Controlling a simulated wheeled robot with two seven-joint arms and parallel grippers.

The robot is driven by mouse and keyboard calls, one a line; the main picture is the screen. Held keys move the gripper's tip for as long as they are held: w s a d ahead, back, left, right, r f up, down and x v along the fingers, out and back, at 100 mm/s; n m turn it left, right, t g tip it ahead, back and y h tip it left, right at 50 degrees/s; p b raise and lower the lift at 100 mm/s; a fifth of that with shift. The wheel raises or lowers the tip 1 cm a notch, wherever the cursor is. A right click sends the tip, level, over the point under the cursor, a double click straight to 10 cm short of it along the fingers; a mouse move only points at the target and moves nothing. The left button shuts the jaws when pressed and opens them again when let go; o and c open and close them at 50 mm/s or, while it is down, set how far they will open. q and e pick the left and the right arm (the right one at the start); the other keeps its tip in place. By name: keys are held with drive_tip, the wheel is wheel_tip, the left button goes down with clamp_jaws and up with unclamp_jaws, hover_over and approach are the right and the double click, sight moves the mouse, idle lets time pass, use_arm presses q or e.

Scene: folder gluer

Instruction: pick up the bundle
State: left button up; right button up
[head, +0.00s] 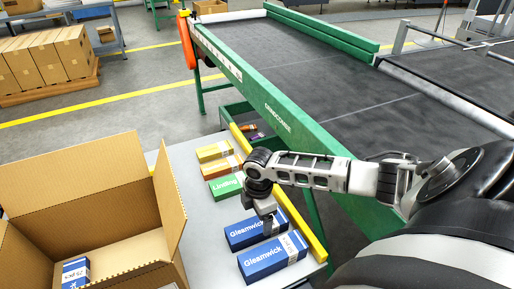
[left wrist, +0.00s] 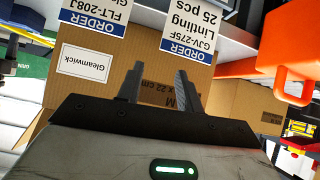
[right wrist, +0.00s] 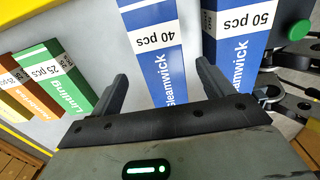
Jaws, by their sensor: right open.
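Two blue Gleamwick bundles lie on the grey table: the 40 pcs one (head: 243,235) and the 50 pcs one (head: 268,259). Both show in the right wrist view, the 40 pcs one (right wrist: 160,65) in the middle and the 50 pcs one (right wrist: 228,60) to its right. My right gripper (head: 268,228) is above the blue bundles. Its open fingers (right wrist: 162,75) point down on either side of the 40 pcs bundle in the picture; contact cannot be told. My left gripper (left wrist: 159,74) is open and empty, facing cardboard with order labels. It is not in the head view.
A green Lintling bundle (head: 226,186), an orange bundle (head: 221,166) and a yellow bundle (head: 214,151) lie farther back on the table. An open carton (head: 90,190) stands at left, holding a blue bundle (head: 76,272). A yellow rail (head: 300,225) and green conveyor frame (head: 275,115) border the right.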

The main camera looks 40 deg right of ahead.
sight(257, 224)
drive_tip(key=f, duration=0.5)
drive_tip(key=shift+a+f, duration=0.35)
drive_tip(key=shift+r, duration=0.1)
drive_tip(key=c, duration=1.2)
drive_tip(key=shift+c, duration=0.2)
